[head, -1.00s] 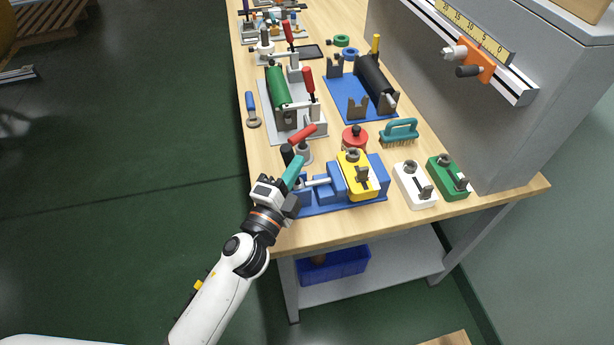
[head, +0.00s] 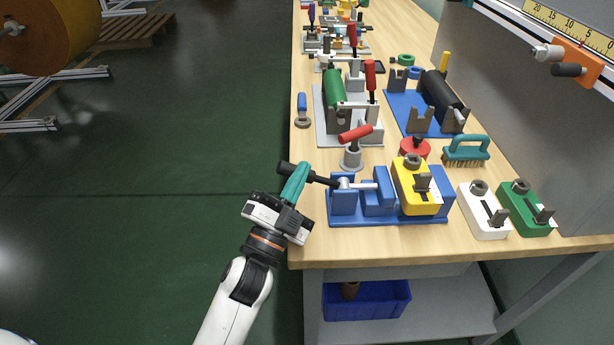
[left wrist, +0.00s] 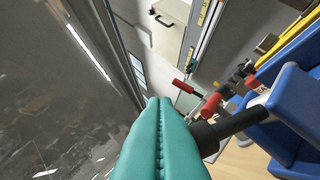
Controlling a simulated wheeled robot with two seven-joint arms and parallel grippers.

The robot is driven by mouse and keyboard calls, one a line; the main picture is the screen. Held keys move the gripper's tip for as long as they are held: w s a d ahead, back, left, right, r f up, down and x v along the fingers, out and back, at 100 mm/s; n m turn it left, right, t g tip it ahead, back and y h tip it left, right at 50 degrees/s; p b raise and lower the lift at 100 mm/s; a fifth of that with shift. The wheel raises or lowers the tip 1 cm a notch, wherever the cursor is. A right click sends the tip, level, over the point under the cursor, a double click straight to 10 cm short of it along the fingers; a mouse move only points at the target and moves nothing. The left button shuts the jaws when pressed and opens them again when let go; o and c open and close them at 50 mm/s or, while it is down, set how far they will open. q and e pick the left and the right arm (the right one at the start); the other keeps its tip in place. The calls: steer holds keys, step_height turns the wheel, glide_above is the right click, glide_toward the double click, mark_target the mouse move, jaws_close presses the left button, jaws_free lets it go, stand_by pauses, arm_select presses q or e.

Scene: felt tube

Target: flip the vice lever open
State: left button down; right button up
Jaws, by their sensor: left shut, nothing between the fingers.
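The blue vice (head: 343,203) stands on a blue base plate at the near left corner of the bench. Its black lever (head: 321,179) lies over to the left, with the handle end past the bench's left edge. The yellow block (head: 408,178) sits at the vice's right end. My left gripper (head: 301,170) is shut and empty, its teal fingers against or right beside the lever; I cannot tell whether they touch. In the left wrist view the closed fingers (left wrist: 160,130) are beside the black lever (left wrist: 212,133). My right gripper is out of view.
A red-handled clamp (head: 352,150) stands just behind the vice. A red round knob piece (head: 414,149) and a teal brush (head: 466,151) are behind the yellow block. White (head: 484,212) and green (head: 524,209) blocks stand to the right. Open floor lies left of the bench.

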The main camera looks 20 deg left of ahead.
arm_select(q)
steer(key=shift+s+a+f, duration=0.1)
steer(key=shift+a+f, duration=0.1)
steer(key=shift+f, duration=0.2)
steer(key=shift+f, duration=0.1)
stand_by(0.4)
